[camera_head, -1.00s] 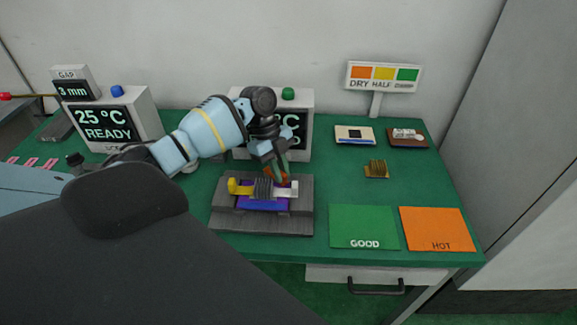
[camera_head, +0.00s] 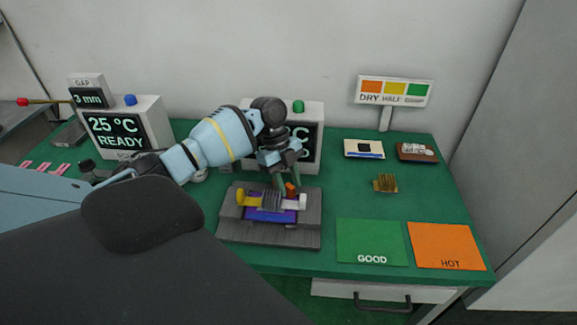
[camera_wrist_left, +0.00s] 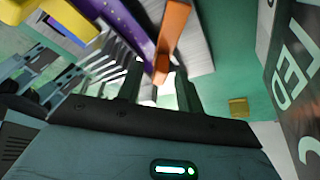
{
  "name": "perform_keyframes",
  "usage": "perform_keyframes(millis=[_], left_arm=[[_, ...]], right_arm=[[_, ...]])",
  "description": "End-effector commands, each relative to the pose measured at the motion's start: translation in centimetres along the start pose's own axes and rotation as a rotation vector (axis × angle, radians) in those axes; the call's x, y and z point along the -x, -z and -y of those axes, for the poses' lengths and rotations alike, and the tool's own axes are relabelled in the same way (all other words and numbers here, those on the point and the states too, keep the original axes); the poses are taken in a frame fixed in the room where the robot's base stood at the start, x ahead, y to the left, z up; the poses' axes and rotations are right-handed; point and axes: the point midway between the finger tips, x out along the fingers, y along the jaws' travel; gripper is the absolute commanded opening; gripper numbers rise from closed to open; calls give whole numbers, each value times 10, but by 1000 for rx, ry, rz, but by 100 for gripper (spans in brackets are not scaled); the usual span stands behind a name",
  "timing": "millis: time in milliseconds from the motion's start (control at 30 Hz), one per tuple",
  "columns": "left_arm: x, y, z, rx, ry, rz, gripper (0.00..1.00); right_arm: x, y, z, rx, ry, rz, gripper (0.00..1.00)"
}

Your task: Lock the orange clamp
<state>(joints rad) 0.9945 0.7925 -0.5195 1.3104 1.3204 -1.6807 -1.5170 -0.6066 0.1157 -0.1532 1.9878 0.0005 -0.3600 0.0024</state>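The orange clamp (camera_head: 291,189) is a small lever at the back right of a grey fixture block (camera_head: 268,236). In the left wrist view the orange clamp (camera_wrist_left: 172,35) is a bar running down toward my fingers. My left gripper (camera_head: 287,181) is above and behind the fixture. In the wrist view my left gripper (camera_wrist_left: 160,85) has its fingers apart, with the clamp's near end between them and space on both sides. The fingers partly hide the clamp in the head view. My right gripper is not in view.
The fixture carries a purple part (camera_head: 268,215), a yellow end (camera_head: 241,197) and grey ribs. A READY display box (camera_head: 125,130) stands left, another display (camera_head: 312,150) behind my wrist. Green GOOD (camera_head: 370,240) and orange HOT (camera_head: 446,246) mats lie right. The table between is mostly clear.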

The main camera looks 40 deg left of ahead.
Motion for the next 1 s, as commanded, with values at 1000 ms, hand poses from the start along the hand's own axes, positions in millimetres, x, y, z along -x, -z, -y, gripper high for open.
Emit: perform_keyframes(millis=[1000], left_arm=[[75,2,1,16,-2,3,18]], right_arm=[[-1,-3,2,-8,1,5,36]])
